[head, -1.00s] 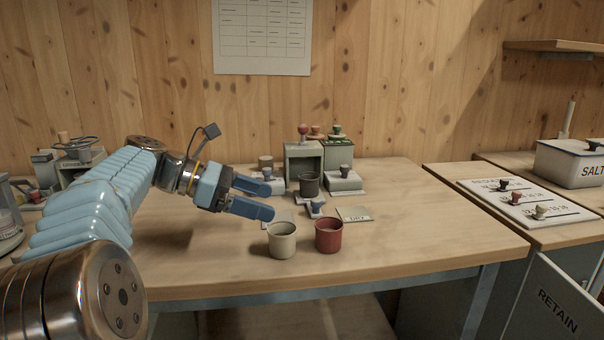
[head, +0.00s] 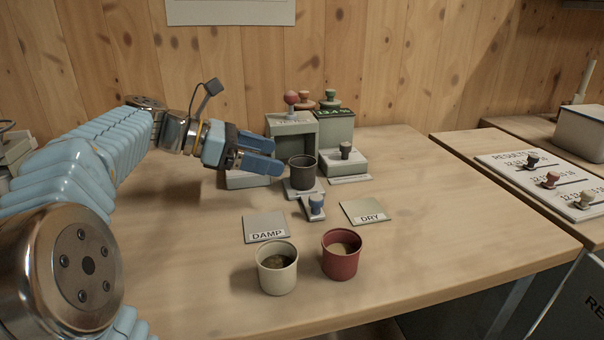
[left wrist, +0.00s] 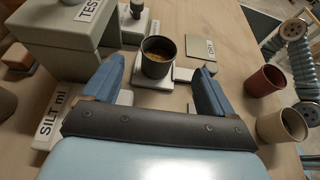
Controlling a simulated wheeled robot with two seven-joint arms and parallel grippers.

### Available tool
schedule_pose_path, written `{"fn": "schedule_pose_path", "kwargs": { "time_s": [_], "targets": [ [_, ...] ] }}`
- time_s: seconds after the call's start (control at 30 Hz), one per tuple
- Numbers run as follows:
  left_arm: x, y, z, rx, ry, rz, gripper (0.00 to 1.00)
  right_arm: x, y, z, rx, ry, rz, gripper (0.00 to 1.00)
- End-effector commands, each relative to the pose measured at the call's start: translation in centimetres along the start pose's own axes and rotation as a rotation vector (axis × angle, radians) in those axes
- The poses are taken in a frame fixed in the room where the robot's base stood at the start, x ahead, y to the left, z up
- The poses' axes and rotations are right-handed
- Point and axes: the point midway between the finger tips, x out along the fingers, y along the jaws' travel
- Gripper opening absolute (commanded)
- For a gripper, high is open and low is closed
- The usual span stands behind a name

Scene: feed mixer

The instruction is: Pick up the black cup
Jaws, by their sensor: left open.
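The black cup (head: 303,173) stands upright on a small pale stand in the middle of the table, in front of a grey-green box. In the left wrist view the black cup (left wrist: 157,56) holds something brown and sits just beyond the fingertips, roughly between their lines. My left gripper (head: 272,158) is open and empty, coming in from the left with its blue fingers close to the cup's left side. In the left wrist view the left gripper (left wrist: 160,88) shows both fingers spread. Whether a finger touches the cup, I cannot tell. My right gripper is not in view.
A cream cup (head: 277,268) and a red cup (head: 341,254) stand near the front edge. DAMP (head: 264,226) and DRY (head: 363,212) plates lie behind them. The grey-green box (head: 290,135) stands close behind. Table space at right is clear.

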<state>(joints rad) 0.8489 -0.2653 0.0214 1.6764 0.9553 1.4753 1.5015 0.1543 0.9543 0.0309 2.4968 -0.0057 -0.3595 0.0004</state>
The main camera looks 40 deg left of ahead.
Motion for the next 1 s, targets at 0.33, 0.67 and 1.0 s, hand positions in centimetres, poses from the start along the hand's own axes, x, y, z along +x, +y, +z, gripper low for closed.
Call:
{"fn": "schedule_pose_path", "kwargs": {
  "time_s": [0.33, 0.67, 1.0],
  "targets": [
    [4.1, 0.3, 0.2, -0.003, 0.002, -0.002, 0.86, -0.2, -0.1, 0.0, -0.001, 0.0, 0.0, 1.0],
    [6.3, 0.3, 0.3, -0.001, 0.0, 0.0, 0.86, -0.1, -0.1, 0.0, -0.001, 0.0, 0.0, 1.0],
    [6.3, 0.3, 0.3, 0.0, 0.001, 0.0, 0.46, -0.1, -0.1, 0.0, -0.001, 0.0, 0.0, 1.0]
  ]
}}
